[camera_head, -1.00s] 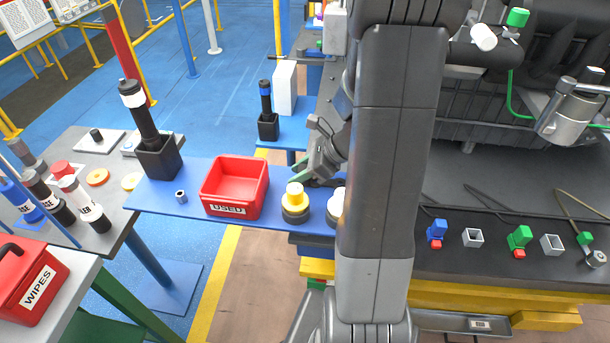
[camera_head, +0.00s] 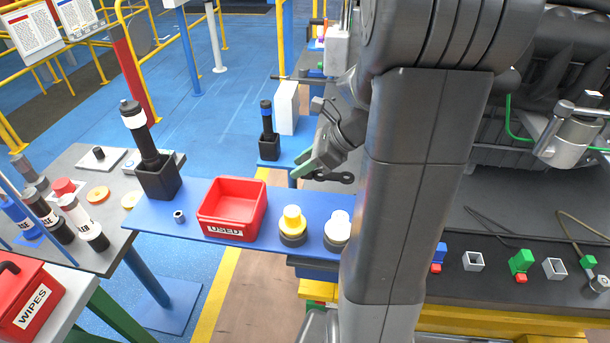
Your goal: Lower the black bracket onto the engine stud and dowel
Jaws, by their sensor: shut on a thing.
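My gripper (camera_head: 312,168), grey with green fingertips, is shut on the black bracket (camera_head: 334,178). The bracket is a small dark flat piece with a hole near its right end. It is held above the back edge of the blue shelf, behind the yellow and white knobs. The dark engine (camera_head: 545,75) fills the right side, partly behind my arm. I cannot make out the engine stud or dowel; my arm hides part of that area.
The blue shelf (camera_head: 190,222) carries a red USED bin (camera_head: 232,210), a yellow-topped knob (camera_head: 292,225), a white-topped knob (camera_head: 338,230) and a nut (camera_head: 179,216). A black tool stands in a holder (camera_head: 158,180). Blue and green clips (camera_head: 521,262) lie at the right.

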